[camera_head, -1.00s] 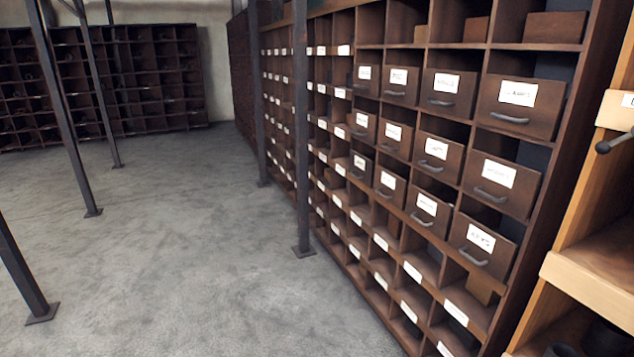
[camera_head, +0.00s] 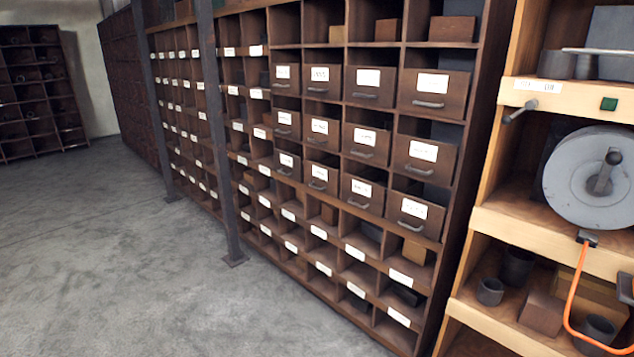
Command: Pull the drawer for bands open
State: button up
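A dark wooden shelf unit (camera_head: 485,101) fills the middle of the view. It holds three rows of brown drawers, each with a white label and a grey bar handle. The right column has a top drawer (camera_head: 433,93), a middle drawer (camera_head: 427,157) and a lower drawer (camera_head: 416,212). More drawers, such as one in the top row (camera_head: 369,86), stand to their left. The label writing is too small to read, so I cannot tell which drawer is for bands. None is clearly pulled out. My gripper is not in view.
A dark metal post (camera_head: 216,140) stands before the shelf unit. The grey floor (camera_head: 120,260) is clear at left.

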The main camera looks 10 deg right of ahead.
aim_at(324, 176)
jog(key=i+j+z, duration=0.1)
jog(key=i, duration=0.45)
jog(key=i+j+z, duration=0.1)
jog(key=i+j, duration=0.25)
jog(key=i, duration=0.2)
jog(key=i+j+z, duration=0.1)
jog(key=i+j, duration=0.2)
jog(key=i, duration=0.25)
jog(key=i+j+z, duration=0.1)
jog(key=i+j, duration=0.25)
jog(key=i, duration=0.2)
jog(key=i+j+z, duration=0.1)
jog(key=i+j, duration=0.25)
jog(key=i, duration=0.2)
jog(key=i+j, duration=0.1)
jog(key=i, duration=0.3)
jog(key=i+z, duration=0.15)
jog(key=i, duration=0.3)
